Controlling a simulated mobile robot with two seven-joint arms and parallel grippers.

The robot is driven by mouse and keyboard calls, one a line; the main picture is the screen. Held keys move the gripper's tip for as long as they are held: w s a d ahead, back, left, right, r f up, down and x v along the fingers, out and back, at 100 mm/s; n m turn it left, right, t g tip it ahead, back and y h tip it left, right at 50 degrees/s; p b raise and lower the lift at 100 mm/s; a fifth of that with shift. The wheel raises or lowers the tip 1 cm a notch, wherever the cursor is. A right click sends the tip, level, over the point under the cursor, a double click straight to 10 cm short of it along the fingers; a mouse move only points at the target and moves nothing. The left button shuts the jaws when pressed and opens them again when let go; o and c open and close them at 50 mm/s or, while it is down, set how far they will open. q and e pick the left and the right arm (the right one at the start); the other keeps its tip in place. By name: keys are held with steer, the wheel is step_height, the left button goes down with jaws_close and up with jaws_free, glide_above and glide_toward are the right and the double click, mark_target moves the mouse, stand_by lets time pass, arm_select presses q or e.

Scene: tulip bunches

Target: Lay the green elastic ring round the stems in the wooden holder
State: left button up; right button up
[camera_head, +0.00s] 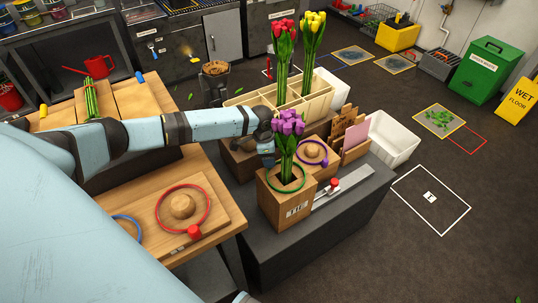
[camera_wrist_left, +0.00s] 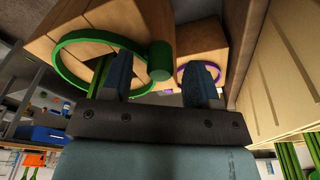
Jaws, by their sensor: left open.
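The wooden holder (camera_head: 287,208) stands on the dark bench with a bunch of purple tulips (camera_head: 288,124) upright in it. The green elastic ring (camera_head: 285,191) lies at the holder's top, and the stems (camera_head: 287,166) rise inside its loop. In the left wrist view the green ring (camera_wrist_left: 57,52) shows against the wooden holder (camera_wrist_left: 45,42), with its green knob (camera_wrist_left: 161,62) near my fingers. My left gripper (camera_head: 266,152) is beside the stems, its fingers (camera_wrist_left: 160,82) apart with nothing between them. My right gripper is in neither view.
A purple ring (camera_head: 326,158) lies round a knob on a wooden block behind the holder. A divided crate (camera_head: 246,101) holds red and yellow tulips. A red ring (camera_head: 207,209) lies on the board at left. A white bin (camera_head: 397,137) stands at right.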

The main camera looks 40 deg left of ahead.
arm_select(q)
step_height(320, 180, up, 14)
steer(key=s+a+p, duration=0.1)
steer(key=p, duration=0.1)
steer(key=shift+a+f, duration=0.15)
steer(key=shift+a, duration=0.1)
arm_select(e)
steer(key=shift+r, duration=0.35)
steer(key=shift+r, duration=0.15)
